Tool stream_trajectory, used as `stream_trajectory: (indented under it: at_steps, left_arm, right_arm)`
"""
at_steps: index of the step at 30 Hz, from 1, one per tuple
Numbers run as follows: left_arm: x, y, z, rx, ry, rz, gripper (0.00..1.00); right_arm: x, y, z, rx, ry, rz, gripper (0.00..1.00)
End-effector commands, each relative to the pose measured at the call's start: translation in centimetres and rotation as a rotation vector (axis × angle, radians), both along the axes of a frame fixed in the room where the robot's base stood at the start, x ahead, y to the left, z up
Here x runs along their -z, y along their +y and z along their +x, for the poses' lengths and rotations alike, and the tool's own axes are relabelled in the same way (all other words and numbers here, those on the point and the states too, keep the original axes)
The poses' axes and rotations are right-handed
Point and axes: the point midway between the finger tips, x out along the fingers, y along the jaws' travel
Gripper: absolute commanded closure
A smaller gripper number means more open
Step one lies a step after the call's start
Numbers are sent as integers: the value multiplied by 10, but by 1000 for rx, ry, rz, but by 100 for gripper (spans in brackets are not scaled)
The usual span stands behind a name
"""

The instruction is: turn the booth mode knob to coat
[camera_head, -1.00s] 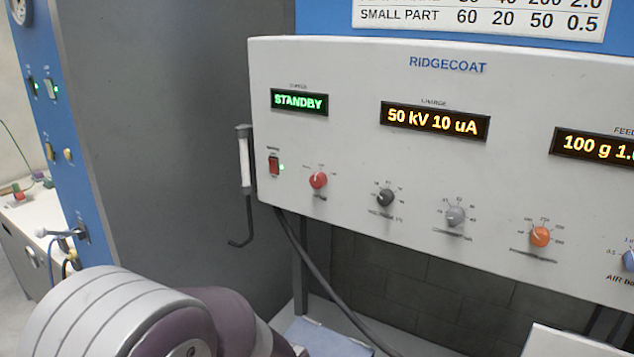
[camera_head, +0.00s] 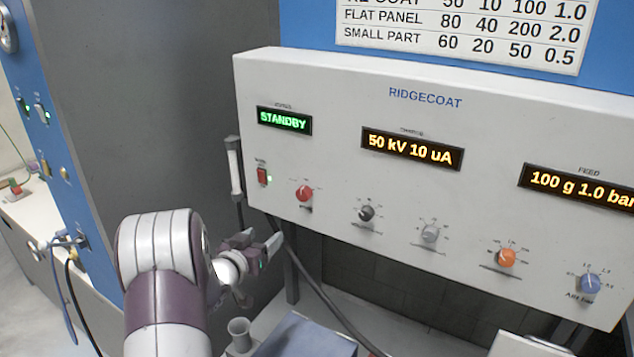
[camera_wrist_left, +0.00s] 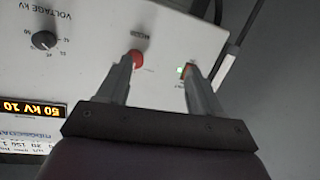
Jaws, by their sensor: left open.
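The red mode knob (camera_head: 304,193) is on the white RIDGECOAT panel (camera_head: 420,200), below the green STANDBY display (camera_head: 284,120). Its exact pointer setting is too small to read. My left gripper (camera_head: 262,243) is open and empty, below and left of the knob in the head view. In the left wrist view the picture is upside down, and the red knob (camera_wrist_left: 138,58) shows beside one fingertip of my left gripper (camera_wrist_left: 157,67). The MODE label is near it. I cannot see contact. My right gripper is not in view.
A red rocker switch (camera_head: 263,176) sits left of the knob, and a dark grey knob (camera_head: 366,213) sits to its right. A white-handled hook (camera_head: 235,168) hangs at the panel's left edge. A dark cable (camera_head: 310,285) runs below. A small grey cup (camera_head: 239,332) stands under my arm.

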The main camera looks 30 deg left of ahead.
Motion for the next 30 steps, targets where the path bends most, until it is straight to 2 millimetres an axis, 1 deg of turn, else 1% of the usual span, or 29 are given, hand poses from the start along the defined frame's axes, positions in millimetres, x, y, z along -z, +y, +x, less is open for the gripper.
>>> stream_trajectory:
  at_steps: [1,3,6,8,15,19,21,24,30]
  left_arm:
    - [-15,-7,5,45,-78,-10,34]
    - [-31,-16,7,87,-149,-39,34]
    - [-39,-20,15,99,-180,-67,34]
    - [-40,-20,26,98,-179,-69,34]
    - [-41,-22,88,97,-176,-67,34]
    - [-40,-22,115,96,-177,-67,34]
    - [-39,-22,124,96,-176,-66,34]
    - [-38,-21,131,95,-177,-65,34]
    - [-36,-21,134,94,-177,-65,34]
  right_arm:
    - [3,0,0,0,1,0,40]
    - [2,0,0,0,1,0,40]
    - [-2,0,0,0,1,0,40]
    - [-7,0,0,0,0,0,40]
    - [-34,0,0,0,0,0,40]
    - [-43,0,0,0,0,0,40]
    - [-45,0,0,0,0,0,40]
    - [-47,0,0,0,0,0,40]
    - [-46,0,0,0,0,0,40]
